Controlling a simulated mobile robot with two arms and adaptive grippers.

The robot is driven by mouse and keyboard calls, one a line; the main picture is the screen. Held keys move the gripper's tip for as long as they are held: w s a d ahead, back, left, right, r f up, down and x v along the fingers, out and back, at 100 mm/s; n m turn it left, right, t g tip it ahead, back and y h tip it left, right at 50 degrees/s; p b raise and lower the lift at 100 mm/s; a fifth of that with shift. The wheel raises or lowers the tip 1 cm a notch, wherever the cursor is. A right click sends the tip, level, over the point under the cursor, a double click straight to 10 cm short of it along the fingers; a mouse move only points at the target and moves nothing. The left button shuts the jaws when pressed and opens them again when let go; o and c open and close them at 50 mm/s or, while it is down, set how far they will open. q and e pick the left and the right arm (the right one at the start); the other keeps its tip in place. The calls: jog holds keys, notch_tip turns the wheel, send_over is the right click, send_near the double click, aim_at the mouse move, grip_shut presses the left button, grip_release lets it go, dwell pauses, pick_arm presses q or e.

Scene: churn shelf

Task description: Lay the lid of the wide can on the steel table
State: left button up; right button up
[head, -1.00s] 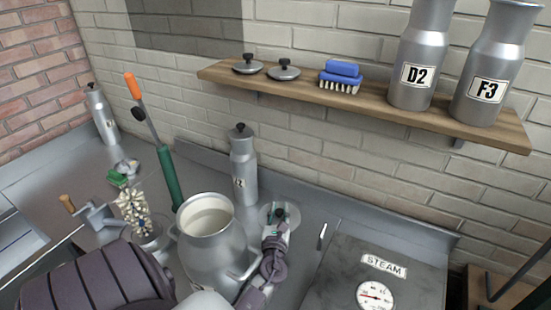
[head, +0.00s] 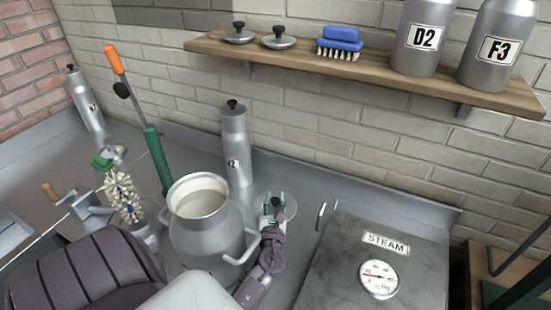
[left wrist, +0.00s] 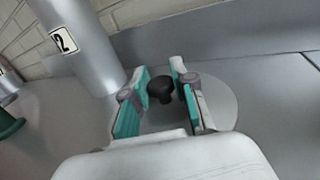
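The wide can (head: 212,240) stands open on the steel table (head: 330,182), its pale contents showing. Its lid (head: 290,208), a grey disc with a black knob, looks flat on the table to the right of the can. My left gripper (head: 274,199) is over the lid with its fingers on either side of the knob. In the left wrist view the gripper (left wrist: 160,72) looks open, with a small gap beside the knob (left wrist: 160,89); the lid's rim (left wrist: 222,103) shows to the right. My right gripper is not in view.
A narrow lidded can (head: 236,150) stands behind the wide can. A green tool with an orange grip (head: 155,150) and a hand-cranked device (head: 90,205) are at left. The STEAM box (head: 340,255) is at right. A shelf (head: 300,72) holds two lids, a brush and cans.

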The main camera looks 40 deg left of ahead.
pick_arm(q)
jog(key=o, duration=0.4)
jog(key=shift+s+d+f, duration=0.1)
jog(key=shift+f, duration=0.3)
jog(key=shift+o, duration=0.2)
jog(key=shift+f, duration=0.1)
jog(key=shift+r+p, duration=0.55)
jog(key=shift+p, duration=0.05)
jog(key=v, duration=1.1)
jog(key=shift+s+d+r+b, duration=0.25)
jog(key=shift+s+r+b, duration=0.05)
jog(key=shift+r, duration=0.1)
